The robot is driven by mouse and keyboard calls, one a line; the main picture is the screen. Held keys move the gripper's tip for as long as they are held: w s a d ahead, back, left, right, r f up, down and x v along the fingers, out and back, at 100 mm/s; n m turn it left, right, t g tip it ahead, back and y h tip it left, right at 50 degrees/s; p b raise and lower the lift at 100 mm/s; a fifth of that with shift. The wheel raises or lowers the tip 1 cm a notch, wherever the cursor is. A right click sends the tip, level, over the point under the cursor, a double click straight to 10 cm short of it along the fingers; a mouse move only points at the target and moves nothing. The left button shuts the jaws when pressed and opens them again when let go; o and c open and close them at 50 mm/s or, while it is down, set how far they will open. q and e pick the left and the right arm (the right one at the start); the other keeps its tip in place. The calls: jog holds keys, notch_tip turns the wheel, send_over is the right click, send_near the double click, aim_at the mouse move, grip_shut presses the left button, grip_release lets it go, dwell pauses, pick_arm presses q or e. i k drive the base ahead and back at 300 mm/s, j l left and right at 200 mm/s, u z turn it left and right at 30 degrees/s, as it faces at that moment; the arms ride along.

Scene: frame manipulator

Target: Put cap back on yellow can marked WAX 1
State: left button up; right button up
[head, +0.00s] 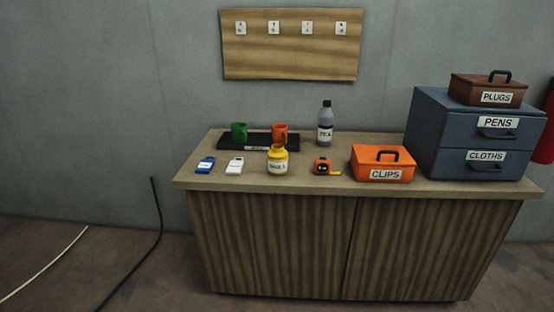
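A yellow can (278,161) with a white label stands upright near the front middle of the wooden cabinet top. The label's small print appears to read WAX 1. Its narrower top is also yellow, and I cannot tell at this size whether that is a cap or an open neck. I cannot make out a separate loose cap on the surface. Neither of my grippers is in view.
A black tray (250,149) with a green mug (239,132) and an orange mug (280,133) is close behind the can. A grey bottle (325,125), tape measure (321,167), orange CLIPS box (383,156) and blue drawers (470,140) stand rightward. Clear cabinet top (300,183) lies in front.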

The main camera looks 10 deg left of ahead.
aim_at(277, 157)
jog(key=j+z, duration=0.1)
jog(key=j, duration=0.4)
jog(key=k+j+z, duration=0.1)
jog(key=j, duration=0.4)
jog(key=k+j+z, duration=0.15)
jog(key=j, duration=0.35)
jog(key=k+j+z, duration=0.1)
jog(key=j, duration=0.35)
jog(key=i+u, duration=0.15)
jog(key=i, duration=0.4)
jog(key=i+l+u, duration=0.15)
jog(key=i, duration=0.4)
jog(key=i+l+u, duration=0.15)
jog(key=i, duration=0.4)
jog(key=i+l+u, duration=0.15)
jog(key=i, duration=0.4)
